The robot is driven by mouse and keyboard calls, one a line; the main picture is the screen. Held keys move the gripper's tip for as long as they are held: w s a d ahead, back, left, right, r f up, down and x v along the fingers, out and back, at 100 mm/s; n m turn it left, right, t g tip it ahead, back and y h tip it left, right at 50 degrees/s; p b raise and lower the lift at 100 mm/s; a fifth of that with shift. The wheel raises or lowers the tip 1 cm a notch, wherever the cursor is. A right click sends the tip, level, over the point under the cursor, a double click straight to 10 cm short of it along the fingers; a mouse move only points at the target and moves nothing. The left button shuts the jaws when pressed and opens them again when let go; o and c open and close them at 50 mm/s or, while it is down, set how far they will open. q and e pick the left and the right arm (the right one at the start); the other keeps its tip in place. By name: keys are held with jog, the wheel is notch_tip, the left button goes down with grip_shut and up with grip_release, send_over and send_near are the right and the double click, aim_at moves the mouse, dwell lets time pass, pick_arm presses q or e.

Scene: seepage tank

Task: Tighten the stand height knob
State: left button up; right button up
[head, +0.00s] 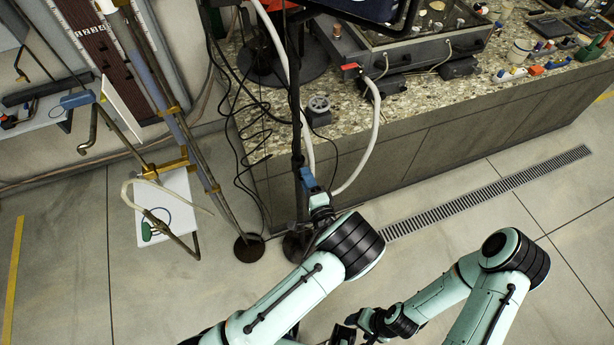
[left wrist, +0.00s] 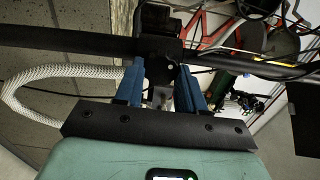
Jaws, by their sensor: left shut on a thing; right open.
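The black stand pole (head: 295,110) rises in front of the stone-topped bench in the head view. In the left wrist view the stand (left wrist: 75,45) crosses the picture as a dark bar. The black knob (left wrist: 168,72) projects from a dark collar on it, with a small pale dot on its face. My left gripper (head: 307,178) is at the pole in the head view. In the left wrist view its blue fingers (left wrist: 160,76) are shut on the knob, one on each side. The knob is hidden in the head view. My right gripper (head: 352,328) is open, low at the bottom edge, partly cut off.
A white hose (head: 373,130) hangs close to the right of the pole, and a braided hose (left wrist: 60,72) loops beside my fingers. Black cables hang left of the pole. The bench (head: 430,115) carries a tank (head: 415,55). Floor right of the drain grate (head: 490,190) is clear.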

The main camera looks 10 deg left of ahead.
pick_arm(q)
jog(key=shift+f+m+p, duration=0.15)
jog(key=shift+m+p, duration=1.15)
jog(key=shift+m, duration=2.9)
pick_arm(e)
jog(key=shift+w+r, duration=0.6)
jog(key=shift+r, duration=0.35)
jog(key=shift+w+r, duration=0.6)
jog(key=shift+r, duration=0.3)
pick_arm(q)
jog(key=shift+s, duration=0.1)
jog(key=o, duration=1)
jog(key=shift+o, duration=0.2)
jog(key=b+v, duration=0.2)
jog(key=v, duration=1.1)
pick_arm(e)
jog(key=shift+s+f, duration=0.5)
jog(key=shift+f, duration=0.2)
jog(key=shift+s+f, duration=0.5)
jog(key=shift+f, duration=0.2)
pick_arm(q)
jog(key=shift+s+d, duration=0.1)
jog(key=shift+s, duration=0.05)
